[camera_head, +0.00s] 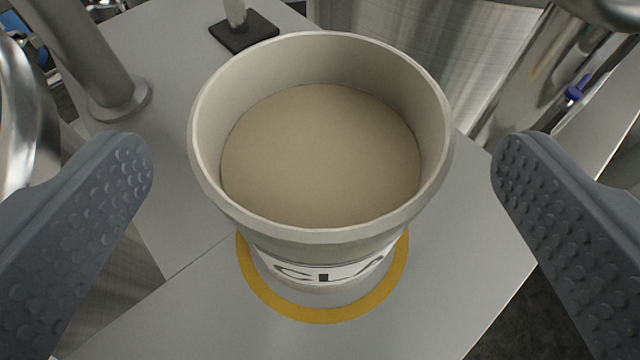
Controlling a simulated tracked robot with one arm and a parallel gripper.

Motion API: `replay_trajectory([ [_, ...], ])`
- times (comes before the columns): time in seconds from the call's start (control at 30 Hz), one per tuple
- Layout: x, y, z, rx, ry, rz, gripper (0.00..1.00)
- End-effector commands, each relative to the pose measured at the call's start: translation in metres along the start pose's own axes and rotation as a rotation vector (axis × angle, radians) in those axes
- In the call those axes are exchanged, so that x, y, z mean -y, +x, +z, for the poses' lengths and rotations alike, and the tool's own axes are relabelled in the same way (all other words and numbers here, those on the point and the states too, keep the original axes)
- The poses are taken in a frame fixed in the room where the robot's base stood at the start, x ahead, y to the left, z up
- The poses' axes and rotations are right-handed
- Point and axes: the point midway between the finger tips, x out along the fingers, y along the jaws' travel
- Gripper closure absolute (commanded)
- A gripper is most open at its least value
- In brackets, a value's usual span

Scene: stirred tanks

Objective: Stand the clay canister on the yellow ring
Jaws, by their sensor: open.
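The clay canister (335,272) is a pale, open-topped pot with beige clay (320,155) inside and a label showing "CLA". It looks upright and stands over the yellow ring (322,314), whose front and sides show around its base. The ring's far part is hidden behind the canister. My gripper (322,160) is open, with one grey studded finger on each side of the canister. Clear gaps show between both fingers and its wall, so neither touches it.
The grey table top (185,190) has a seam left of the ring and an edge at right. A dark square base (243,33) with a clear upright piece stands behind. A metal post (85,60) rises at back left. Steel tanks and pipes (440,50) stand at back right.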

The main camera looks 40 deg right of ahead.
Motion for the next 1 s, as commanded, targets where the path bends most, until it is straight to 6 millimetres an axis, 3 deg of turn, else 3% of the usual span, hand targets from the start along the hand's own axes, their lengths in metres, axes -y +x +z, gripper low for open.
replay_trajectory([
  [0.6, 0.0, -0.069, 0.0, 0.0, 0.001, 0.001, 0.07],
  [1.0, -0.001, -0.077, 0.0, 0.001, 0.001, 0.001, 0.07],
])
